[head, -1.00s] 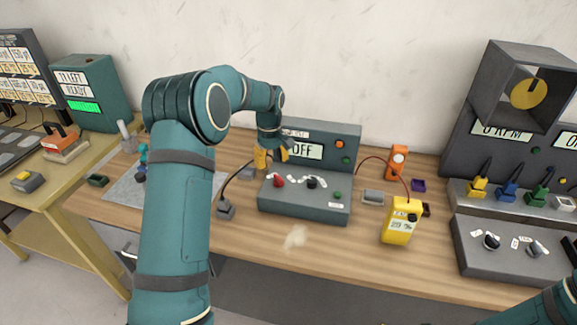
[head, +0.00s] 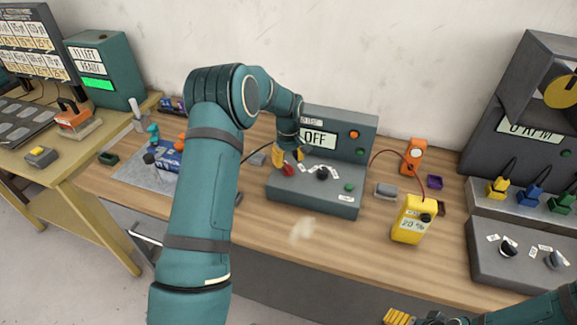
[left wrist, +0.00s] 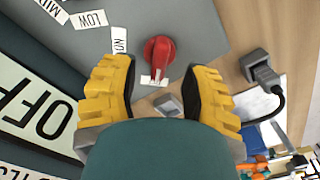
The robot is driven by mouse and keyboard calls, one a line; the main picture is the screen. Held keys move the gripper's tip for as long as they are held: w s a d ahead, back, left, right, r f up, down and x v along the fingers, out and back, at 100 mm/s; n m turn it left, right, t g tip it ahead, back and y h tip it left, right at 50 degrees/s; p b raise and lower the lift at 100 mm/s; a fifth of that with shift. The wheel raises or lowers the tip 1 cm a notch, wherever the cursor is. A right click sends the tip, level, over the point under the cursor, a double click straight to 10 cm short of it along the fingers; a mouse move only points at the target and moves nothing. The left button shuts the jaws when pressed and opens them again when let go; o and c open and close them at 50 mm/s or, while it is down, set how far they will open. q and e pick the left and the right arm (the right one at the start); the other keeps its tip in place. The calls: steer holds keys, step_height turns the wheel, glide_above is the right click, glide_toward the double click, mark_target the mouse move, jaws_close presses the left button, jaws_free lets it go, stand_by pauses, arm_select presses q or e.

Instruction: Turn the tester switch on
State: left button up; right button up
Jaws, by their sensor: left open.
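The tester (head: 315,195) is a grey-green console on the wooden bench, and its display (head: 317,138) reads OFF. Its red rotary switch (head: 287,170) is at the left of the sloped panel. In the left wrist view, the red switch (left wrist: 160,52) lies just past and between the fingertips, with an ON label beside it. My left gripper (head: 288,157) is open and empty, close over the switch; contact cannot be told. It also shows in the left wrist view (left wrist: 160,85). My right gripper (head: 413,318) is partly visible at the bottom edge, its jaws unclear.
A black knob (head: 322,173) and a green button (head: 349,187) share the panel. A yellow meter (head: 411,220) with a red cable and an orange device (head: 413,156) stand to the right. A grey console (head: 525,250) is further right. The bench front is mostly clear.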

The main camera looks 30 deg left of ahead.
arm_select(q)
steer(key=shift+f, duration=1.5)
jaws_close()
